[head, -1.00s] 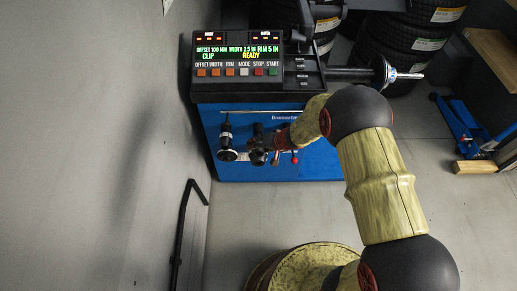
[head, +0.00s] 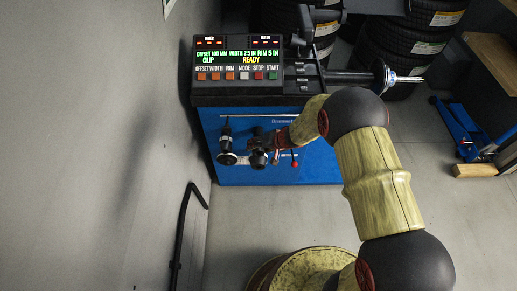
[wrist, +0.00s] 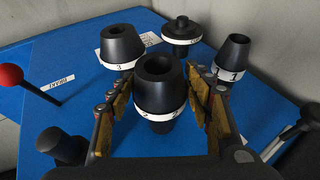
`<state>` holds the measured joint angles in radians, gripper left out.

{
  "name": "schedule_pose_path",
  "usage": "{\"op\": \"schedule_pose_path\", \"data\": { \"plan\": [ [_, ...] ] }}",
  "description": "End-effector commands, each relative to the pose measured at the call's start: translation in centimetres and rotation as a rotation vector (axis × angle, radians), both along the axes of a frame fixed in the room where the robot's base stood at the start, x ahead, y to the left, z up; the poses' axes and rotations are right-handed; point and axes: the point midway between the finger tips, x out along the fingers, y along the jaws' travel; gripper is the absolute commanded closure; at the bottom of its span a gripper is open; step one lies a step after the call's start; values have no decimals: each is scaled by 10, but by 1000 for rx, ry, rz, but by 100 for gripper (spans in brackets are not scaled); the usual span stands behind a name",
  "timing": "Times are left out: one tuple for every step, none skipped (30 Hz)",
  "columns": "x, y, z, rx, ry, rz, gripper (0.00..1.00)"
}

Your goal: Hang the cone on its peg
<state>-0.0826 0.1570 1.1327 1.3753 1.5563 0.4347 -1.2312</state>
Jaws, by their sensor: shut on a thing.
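My gripper (wrist: 160,112) is shut on a black tapered cone (wrist: 158,88) with a white band marked 2, its hollow narrow end facing the wrist camera. In the head view my gripper (head: 262,146) is at the front of the blue cabinet, partly hidden by my arm. Behind the held cone in the wrist view are a cone marked 3 (wrist: 122,44), a cone marked 1 (wrist: 233,54) and a stepped black piece with a white band (wrist: 181,28). The peg for the held cone is hidden; I cannot tell whether the cone touches it.
The blue cabinet (head: 285,172) carries a lit panel (head: 238,58) and a shaft (head: 350,75). A red-knobbed lever (wrist: 12,76) and a dark rounded part (wrist: 62,145) are at the left in the wrist view. A wall (head: 90,140) borders the left.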

Motion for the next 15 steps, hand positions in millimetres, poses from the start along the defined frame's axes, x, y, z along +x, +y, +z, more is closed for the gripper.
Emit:
{"op": "schedule_pose_path", "data": {
  "plan": [
    [3, 0, 2, 1, -4, 1, 77],
    [4, 0, 2, 1, -4, 1, 77],
    [4, 0, 2, 1, -3, 0, 77],
    [5, 0, 2, 1, -3, 0, 77],
    [5, 0, 2, 1, -4, 1, 77],
    [6, 0, 2, 1, -4, 1, 77],
    [7, 0, 2, 1, -4, 1, 77],
    [8, 0, 3, 1, -4, 1, 77],
    [8, 0, 3, 1, -5, 0, 77],
    [9, 0, 3, 1, -5, 1, 77],
    [10, 0, 3, 1, -5, 1, 77],
    [10, 0, 3, 2, -5, 1, 77],
    [11, 0, 3, 2, -5, 1, 77],
    [12, 0, 3, 2, -5, 1, 77],
    [12, 0, 3, 2, -5, 1, 77]
  ]
}}
